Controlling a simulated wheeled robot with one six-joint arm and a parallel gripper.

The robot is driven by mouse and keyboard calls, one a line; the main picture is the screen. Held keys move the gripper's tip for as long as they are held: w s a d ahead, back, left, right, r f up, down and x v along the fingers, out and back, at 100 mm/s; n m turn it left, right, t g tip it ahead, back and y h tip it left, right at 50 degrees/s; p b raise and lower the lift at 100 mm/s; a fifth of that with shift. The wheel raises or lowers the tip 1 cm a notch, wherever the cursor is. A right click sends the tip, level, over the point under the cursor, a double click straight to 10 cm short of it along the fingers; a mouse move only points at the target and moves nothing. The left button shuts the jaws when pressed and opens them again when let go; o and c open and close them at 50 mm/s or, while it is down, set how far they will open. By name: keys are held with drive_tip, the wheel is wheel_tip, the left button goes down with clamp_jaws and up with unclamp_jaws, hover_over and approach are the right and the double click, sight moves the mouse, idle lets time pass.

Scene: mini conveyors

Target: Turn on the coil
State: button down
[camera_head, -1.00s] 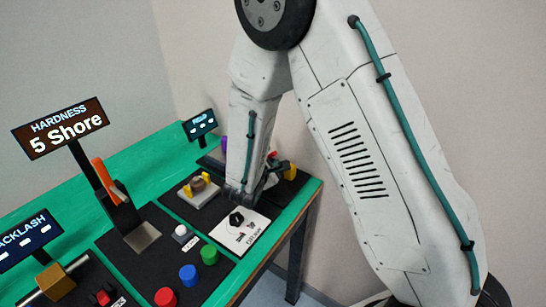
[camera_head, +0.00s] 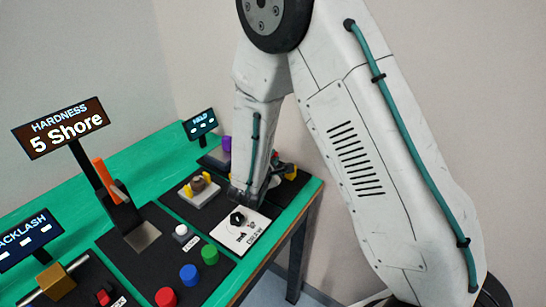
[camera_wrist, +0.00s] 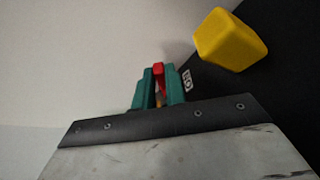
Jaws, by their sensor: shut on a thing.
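My gripper (camera_wrist: 158,90) shows in the wrist view with its two green fingers shut on a small red switch (camera_wrist: 158,72), whose top sticks up between the fingertips. A yellow block (camera_wrist: 230,42) stands to the right of the fingers on a dark panel. In the head view my forearm hides the fingers, over the far end of the bench. Yellow and red parts (camera_head: 288,170) show just right of my forearm there, and a purple part (camera_head: 227,144) on its left. I cannot tell which part is the coil.
A small display (camera_head: 200,124) with dashes stands at the back. Nearer are green (camera_head: 209,254), blue (camera_head: 189,274) and red (camera_head: 165,296) cylinders. The orange lever (camera_head: 105,182) stands left.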

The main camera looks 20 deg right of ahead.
drive_tip(key=c, duration=1.4)
unclamp_jaws()
drive_tip(key=shift+c, duration=0.2)
drive_tip(key=v, duration=0.8)
